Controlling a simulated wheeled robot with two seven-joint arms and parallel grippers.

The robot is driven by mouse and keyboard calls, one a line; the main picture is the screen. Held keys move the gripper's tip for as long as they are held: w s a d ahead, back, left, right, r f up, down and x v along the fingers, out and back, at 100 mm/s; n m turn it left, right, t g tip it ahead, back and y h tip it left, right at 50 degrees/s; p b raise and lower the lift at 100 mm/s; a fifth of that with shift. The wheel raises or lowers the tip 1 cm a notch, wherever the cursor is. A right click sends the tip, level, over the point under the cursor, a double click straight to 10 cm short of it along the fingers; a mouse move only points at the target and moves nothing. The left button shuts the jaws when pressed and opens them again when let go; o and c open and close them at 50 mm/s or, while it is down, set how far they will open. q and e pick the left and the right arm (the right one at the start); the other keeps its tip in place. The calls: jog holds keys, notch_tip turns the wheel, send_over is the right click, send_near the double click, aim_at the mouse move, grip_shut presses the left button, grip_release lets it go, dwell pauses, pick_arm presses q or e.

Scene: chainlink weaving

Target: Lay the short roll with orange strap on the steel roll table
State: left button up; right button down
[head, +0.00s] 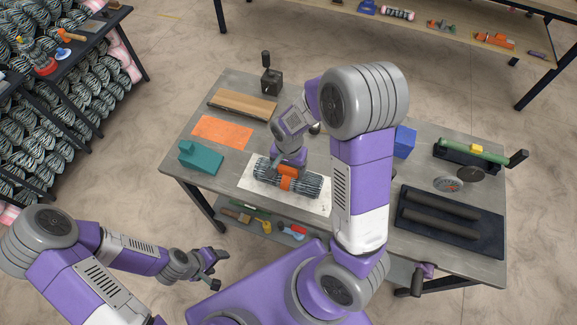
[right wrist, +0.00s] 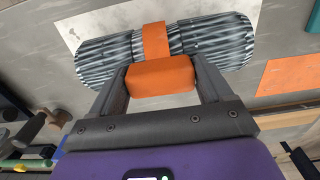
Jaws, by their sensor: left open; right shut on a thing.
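The short roll (head: 310,186) is a grey wire-mesh cylinder with an orange strap (head: 287,183) around its middle. It is over the white sheet (head: 252,186) on the grey-topped table (head: 300,88); I cannot tell whether it touches. My right gripper (head: 288,169) is shut on the strap's orange block. In the right wrist view, the fingers (right wrist: 162,78) flank this block and the roll (right wrist: 222,42) lies crosswise beyond them. My left gripper (head: 212,283) is open and empty, off the table at lower left. My right arm hides part of the tabletop.
A dark tray with two rollers (head: 447,212) is on the table's right side. A teal block (head: 200,158), an orange sheet (head: 222,132), a wooden board (head: 243,104) and a blue box (head: 404,142) stand around. A rack of mesh rolls (head: 60,110) is at left.

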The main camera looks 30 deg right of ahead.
pick_arm(q)
jog(key=shift+f, duration=0.15)
pick_arm(e)
jog(key=shift+f, duration=0.2)
grip_release()
notch_tip(320, 180, up, 8)
jog(key=shift+f+p, duration=0.15)
jog(key=shift+p, duration=0.4)
pick_arm(q)
jog(key=shift+r, duration=0.65)
jog(key=shift+s, duration=0.1)
pick_arm(e)
jog(key=shift+s, duration=0.1)
